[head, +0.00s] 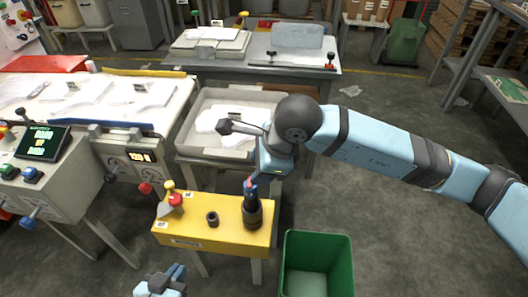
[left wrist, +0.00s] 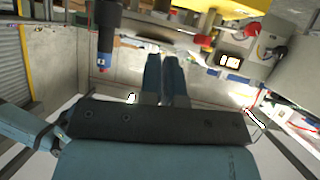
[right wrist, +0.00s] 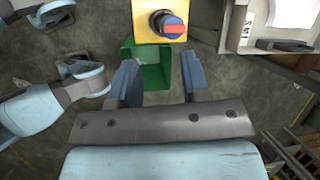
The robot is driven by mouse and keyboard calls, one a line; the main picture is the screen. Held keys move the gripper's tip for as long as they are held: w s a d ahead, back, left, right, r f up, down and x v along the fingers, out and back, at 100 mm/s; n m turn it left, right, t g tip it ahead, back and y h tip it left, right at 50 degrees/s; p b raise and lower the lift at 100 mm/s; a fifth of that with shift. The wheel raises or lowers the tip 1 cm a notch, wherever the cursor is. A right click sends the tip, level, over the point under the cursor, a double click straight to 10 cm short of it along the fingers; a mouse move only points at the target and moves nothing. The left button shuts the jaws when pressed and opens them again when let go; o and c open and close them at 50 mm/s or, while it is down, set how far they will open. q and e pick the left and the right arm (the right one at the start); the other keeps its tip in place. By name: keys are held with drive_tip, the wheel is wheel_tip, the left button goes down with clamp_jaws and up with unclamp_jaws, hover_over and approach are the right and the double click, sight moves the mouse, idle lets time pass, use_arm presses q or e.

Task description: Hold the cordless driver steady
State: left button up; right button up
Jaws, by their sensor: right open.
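The cordless driver (head: 251,196) stands upright at the right end of a yellow stand (head: 200,238), its blue and red top above a wide black lower part. In the right wrist view the driver's top (right wrist: 168,24) lies ahead, beyond the fingertips. My right gripper (right wrist: 159,62) is open and empty; in the head view its wrist hangs over the driver and hides the fingers. My left gripper (head: 162,282) is low at the bottom edge of the head view, apart from the stand. Its fingers (left wrist: 163,62) lie together with nothing between them. The driver (left wrist: 104,45) appears upside down in the left wrist view.
A black ring (head: 212,219) and red and yellow knobs (head: 174,198) share the stand. A green bin (head: 318,262) stands right of it, a grey tray (head: 190,135) behind it. A control box (head: 45,170) is at the left.

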use_arm(q)
drive_tip(key=o, duration=0.7)
drive_tip(key=shift+a+f, duration=0.1)
drive_tip(key=o, duration=0.4)
drive_tip(key=shift+w, duration=0.15)
drive_tip(key=shift+o, duration=0.2)
drive_tip(key=w+r+m+t, duration=0.3)
drive_tip(key=w+r+m, duration=0.2)
drive_tip(key=m, duration=0.3)
drive_tip(key=shift+w+a+r+t, duration=0.15)
drive_tip(key=shift+w+a+t, duration=0.15)
drive_tip(key=shift+t, duration=0.1)
wheel_tip(320, 180, up, 3)
drive_tip(key=w+d+m+t+h, duration=0.2)
drive_tip(key=m+h, duration=0.1)
drive_tip(key=m, duration=0.4)
drive_tip(key=m+g+h, duration=0.5)
drive_tip(key=m+g, duration=0.4)
drive_tip(key=m, duration=2)
approach(251, 199)
drive_tip(key=a+f, duration=0.2)
drive_tip(key=x, duration=1.2)
drive_tip(key=shift+w+d, duration=0.25)
drive_tip(key=shift+w, duration=0.1)
